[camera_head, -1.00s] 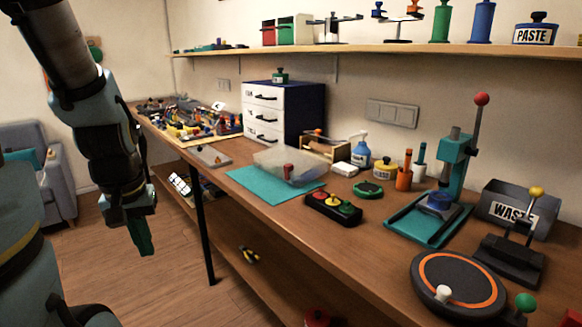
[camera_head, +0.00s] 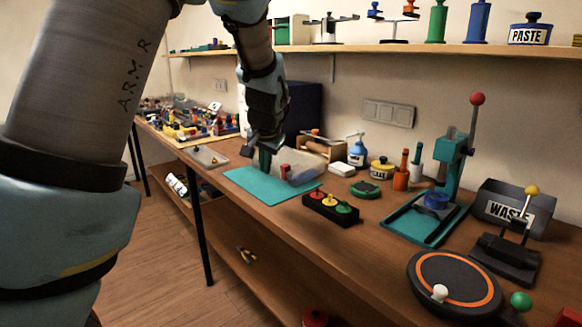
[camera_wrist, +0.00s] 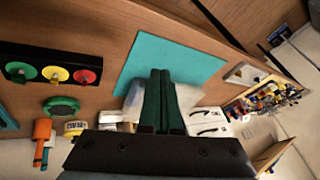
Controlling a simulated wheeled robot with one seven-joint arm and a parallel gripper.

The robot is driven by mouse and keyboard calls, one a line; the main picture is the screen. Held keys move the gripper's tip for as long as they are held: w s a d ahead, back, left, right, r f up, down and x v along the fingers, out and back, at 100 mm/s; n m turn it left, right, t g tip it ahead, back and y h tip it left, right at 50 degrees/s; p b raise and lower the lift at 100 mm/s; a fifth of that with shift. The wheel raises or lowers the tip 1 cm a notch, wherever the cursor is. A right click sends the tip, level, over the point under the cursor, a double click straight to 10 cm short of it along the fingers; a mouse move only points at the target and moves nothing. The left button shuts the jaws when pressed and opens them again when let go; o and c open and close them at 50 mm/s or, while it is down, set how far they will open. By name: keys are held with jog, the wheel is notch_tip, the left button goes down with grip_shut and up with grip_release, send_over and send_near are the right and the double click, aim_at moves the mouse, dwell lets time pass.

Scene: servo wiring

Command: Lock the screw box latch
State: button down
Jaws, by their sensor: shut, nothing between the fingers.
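The screw box is a translucent box (camera_head: 310,166) on the far side of the teal mat (camera_head: 258,194), with a red latch piece (camera_head: 285,171) on its front. My gripper (camera_head: 265,163) is shut and empty, pointing down over the mat at the box's left side, and it hides part of the box. In the wrist view my gripper's green fingers (camera_wrist: 158,85) are together. The translucent box (camera_wrist: 187,95) shows partly behind them there, and the latch is hidden. I cannot tell whether the fingers touch the box.
A black block with red, yellow and green buttons (camera_head: 331,207) stands just right of the mat. A drawer cabinet (camera_head: 303,108) stands behind my arm. A green round pad (camera_head: 364,189) and a yellow-lidded jar (camera_head: 381,167) are to the right. The mat's front is clear.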

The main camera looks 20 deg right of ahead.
jog(key=s+d+r+m+t+h, duration=0.1)
jog(key=d+r+m, duration=0.1)
jog(key=d, duration=0.8)
jog(key=shift+s+r+m, duration=0.3)
jog(key=shift+s+r, duration=0.1)
jog(key=shift+r, duration=0.1)
jog(key=shift+w+f, duration=0.1)
jog(key=p, duration=0.3)
send_near(290, 173)
jog(key=d+f, duration=0.1)
jog(key=f, duration=0.2)
jog(key=d+f, duration=0.1)
jog(key=f, duration=0.1)
jog(key=shift+d, duration=0.35)
jog(key=shift+w+a+r+p, duration=0.15)
jog(key=shift+w+a+p, duration=0.1)
jog(key=shift+w, duration=0.3)
jog(key=shift+w+a+r+p, duration=0.15)
jog(key=shift+w+a, duration=0.1)
jog(key=shift+w, duration=0.25)
jog(key=shift+w+a+f, duration=0.1)
jog(key=shift+w+f, duration=0.05)
jog(key=shift+w, duration=0.5)
